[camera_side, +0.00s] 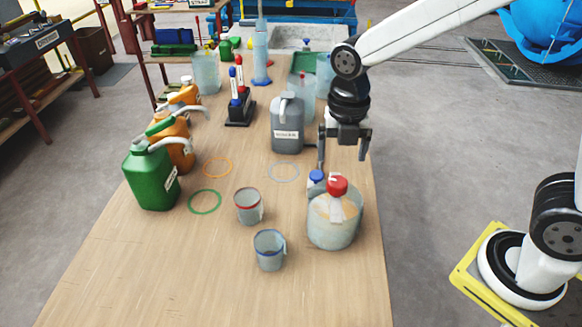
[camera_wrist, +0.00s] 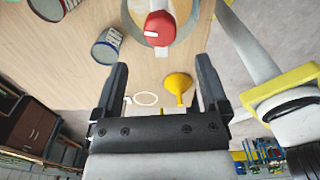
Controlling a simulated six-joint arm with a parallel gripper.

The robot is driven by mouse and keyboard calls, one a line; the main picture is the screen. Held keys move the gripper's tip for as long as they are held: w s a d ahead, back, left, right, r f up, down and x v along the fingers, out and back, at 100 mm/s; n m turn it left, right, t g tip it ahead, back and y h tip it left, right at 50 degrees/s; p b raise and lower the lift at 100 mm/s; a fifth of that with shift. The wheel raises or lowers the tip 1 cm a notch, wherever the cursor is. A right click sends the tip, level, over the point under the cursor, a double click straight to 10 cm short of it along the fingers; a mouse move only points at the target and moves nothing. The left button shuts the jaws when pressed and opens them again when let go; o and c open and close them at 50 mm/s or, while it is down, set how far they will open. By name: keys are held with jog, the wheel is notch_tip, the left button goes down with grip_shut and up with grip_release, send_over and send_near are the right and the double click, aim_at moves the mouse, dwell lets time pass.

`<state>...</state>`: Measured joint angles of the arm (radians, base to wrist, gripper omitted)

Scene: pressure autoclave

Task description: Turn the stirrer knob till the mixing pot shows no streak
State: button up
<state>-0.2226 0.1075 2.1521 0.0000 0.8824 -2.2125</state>
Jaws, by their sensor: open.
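The mixing pot (camera_side: 334,232) is a grey-white translucent vessel near the table's right edge, with pale orange contents. I cannot tell whether a streak shows in them. The red stirrer knob (camera_side: 337,184) sits on top of the pot, above a pale upright piece. In the wrist view the red knob (camera_wrist: 159,28) has a white bar on its left side, and the pot's rim curves around it at the top edge. My gripper (camera_side: 342,162) is open and empty, above and behind the knob. In the wrist view the knob lies beyond the open fingertips (camera_wrist: 160,68), roughly centred between them.
A blue-capped item (camera_side: 316,177) stands just behind the pot. Two cups, red-rimmed (camera_side: 248,207) and blue-rimmed (camera_side: 269,250), stand to its left. A grey jug (camera_side: 287,125) is behind. A green can (camera_side: 151,178) stands at the left edge. The front table is clear.

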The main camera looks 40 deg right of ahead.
aim_at(338, 181)
jog(key=shift+f, duration=3.9)
grip_shut()
